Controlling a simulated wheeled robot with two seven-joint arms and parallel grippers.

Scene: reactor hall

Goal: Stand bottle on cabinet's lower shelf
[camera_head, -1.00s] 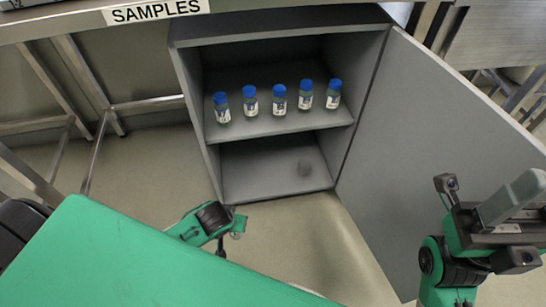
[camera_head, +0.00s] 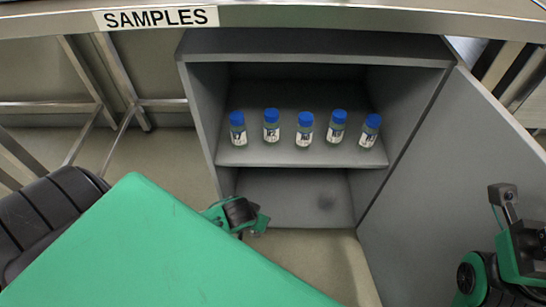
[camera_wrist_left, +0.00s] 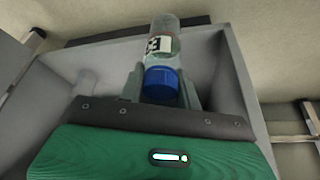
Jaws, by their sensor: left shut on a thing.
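In the left wrist view, my left gripper (camera_wrist_left: 162,78) is shut on a clear bottle (camera_wrist_left: 163,42) with a blue cap and a white label. The cap sits between the fingers. Pale cabinet-like panels surround it in that view. In the head view, the held bottle is hidden and only my left wrist shows in front of the cabinet. The open grey cabinet (camera_head: 210,125) has a lower shelf (camera_head: 290,205) without bottles; a dark round spot shows inside. My right gripper (camera_head: 525,240) is at the right edge, partly cut off, its jaws unclear.
Several blue-capped bottles (camera_head: 305,128) stand in a row on the upper shelf (camera_head: 255,157). The cabinet door (camera_head: 450,190) is swung open to the right. A bench with a SAMPLES sign (camera_head: 156,18) runs above. Metal legs (camera_head: 100,90) stand at left.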

